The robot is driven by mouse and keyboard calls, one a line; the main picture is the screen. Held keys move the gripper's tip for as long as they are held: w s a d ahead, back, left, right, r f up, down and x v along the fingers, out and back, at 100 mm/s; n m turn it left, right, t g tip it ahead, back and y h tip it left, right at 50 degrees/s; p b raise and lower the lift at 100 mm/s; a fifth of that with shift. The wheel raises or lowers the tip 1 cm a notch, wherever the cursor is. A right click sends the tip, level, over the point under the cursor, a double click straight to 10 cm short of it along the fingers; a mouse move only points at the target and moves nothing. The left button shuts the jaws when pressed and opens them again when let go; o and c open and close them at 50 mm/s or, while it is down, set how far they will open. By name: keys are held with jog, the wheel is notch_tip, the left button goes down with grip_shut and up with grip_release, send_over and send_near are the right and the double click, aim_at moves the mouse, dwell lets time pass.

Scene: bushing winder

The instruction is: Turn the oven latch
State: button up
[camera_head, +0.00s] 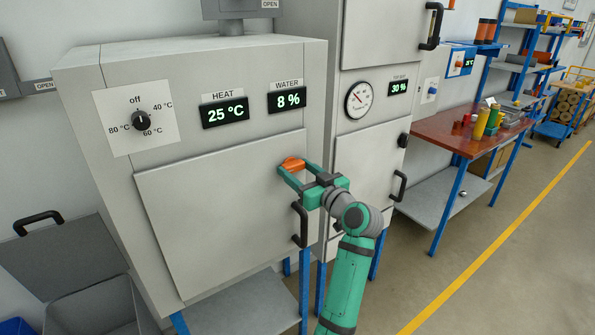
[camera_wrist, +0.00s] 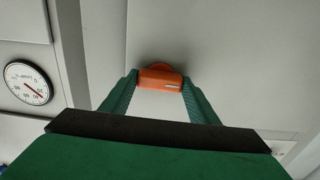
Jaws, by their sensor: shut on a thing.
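The oven latch (camera_head: 292,164) is a small orange knob near the upper right corner of the oven door (camera_head: 222,210) in the head view. In the wrist view the latch (camera_wrist: 160,79) sits between my two green fingertips, with a short pale mark on its face. My gripper (camera_head: 291,169) is shut on the latch, one finger on each side; the gripper also fills the lower part of the wrist view (camera_wrist: 160,85). The oven door lies flat against the oven front. Its black handle (camera_head: 299,225) is below my gripper, close to my wrist.
A temperature dial (camera_head: 141,121) and displays reading 25 °C (camera_head: 225,112) and 8 % (camera_head: 287,100) are on the oven front. A second cabinet (camera_head: 365,150) with a round gauge (camera_head: 358,100) stands close on the right. A red-topped workbench (camera_head: 455,133) is farther right. The floor at right is open.

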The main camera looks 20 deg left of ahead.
jog(key=shift+m, duration=0.3)
jog(key=m, duration=0.3)
jog(key=shift+m, duration=0.4)
jog(key=m, duration=1.3)
jog(key=shift+m, duration=0.3)
jog(key=shift+d, duration=0.1)
jog(key=o, duration=1)
jog(key=shift+o, duration=0.2)
